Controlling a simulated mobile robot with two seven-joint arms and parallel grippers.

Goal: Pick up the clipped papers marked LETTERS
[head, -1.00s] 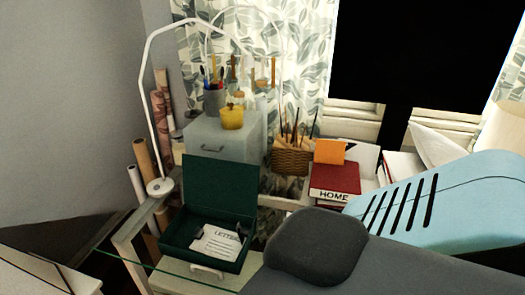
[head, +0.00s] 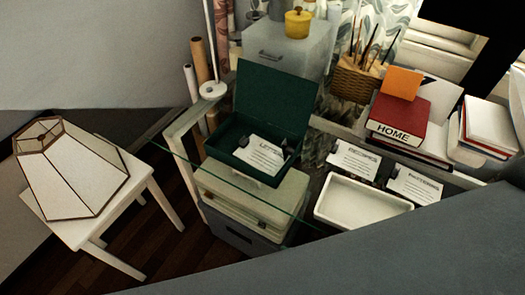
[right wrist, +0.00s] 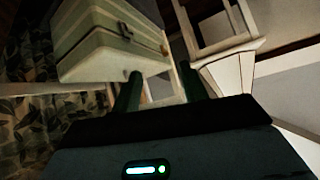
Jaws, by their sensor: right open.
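The clipped papers marked LETTERS (head: 262,154) lie in the open dark green box (head: 222,142) in the head view, tilted, with a dark clip at their upper right. The box's lid stands up behind them, and the box rests on the glass desk top. My right gripper (right wrist: 162,82) shows in the right wrist view, its two dark fingers apart with nothing between them. The papers cannot be made out in that view. The right gripper's fingers are not visible in the head view. My left gripper is not in view.
Two other clipped sheets (head: 353,158) (head: 414,186) and a white tray (head: 362,208) lie right of the box. A cream case (head: 256,192) is below the glass; a case also shows in the wrist view (right wrist: 105,45). A lampshade (head: 75,172) sits on a white stool (head: 70,232) at left.

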